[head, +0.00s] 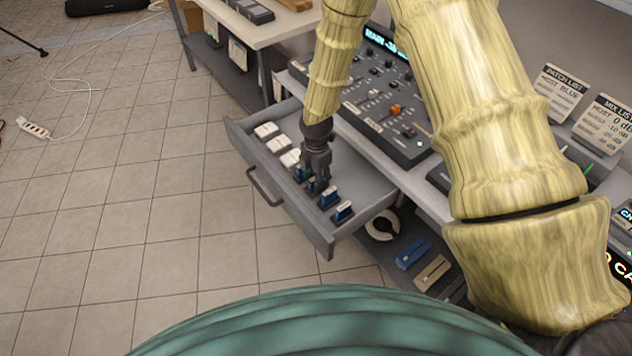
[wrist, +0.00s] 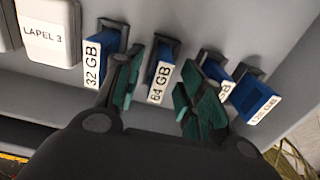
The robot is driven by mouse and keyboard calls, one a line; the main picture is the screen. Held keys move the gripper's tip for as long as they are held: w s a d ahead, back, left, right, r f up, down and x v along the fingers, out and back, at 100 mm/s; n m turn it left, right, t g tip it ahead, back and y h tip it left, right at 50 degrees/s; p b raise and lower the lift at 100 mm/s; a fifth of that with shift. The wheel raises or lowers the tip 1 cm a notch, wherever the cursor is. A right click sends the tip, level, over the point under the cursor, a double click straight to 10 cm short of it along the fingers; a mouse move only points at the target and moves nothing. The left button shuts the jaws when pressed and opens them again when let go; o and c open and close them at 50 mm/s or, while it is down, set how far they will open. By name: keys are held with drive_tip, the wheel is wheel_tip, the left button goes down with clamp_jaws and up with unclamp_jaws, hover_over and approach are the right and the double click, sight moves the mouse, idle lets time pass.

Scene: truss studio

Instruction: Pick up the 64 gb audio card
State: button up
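The 64 GB audio card (wrist: 158,82) is blue with a white label and stands in a dark holder in the open drawer. In the wrist view it sits between the two green-padded fingers of my gripper (wrist: 160,88), with gaps at both sides. The fingers are open and hold nothing. In the head view my gripper (head: 316,172) points down into the drawer, over the row of blue cards, and partly hides them. The 32 GB card (wrist: 92,62) is just left of the left finger. Two more blue cards stand to the right; the right finger partly covers the nearer one.
The grey drawer (head: 372,187) is pulled out below a mixing console (head: 395,105). White lapel packs (head: 267,131) lie at its far end, one labelled LAPEL 3 (wrist: 48,32). The drawer floor behind the cards is clear. A headphone-like white ring (head: 382,226) lies below.

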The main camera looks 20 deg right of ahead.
drive_tip(key=shift+f, duration=0.2)
clamp_jaws()
idle(0.3)
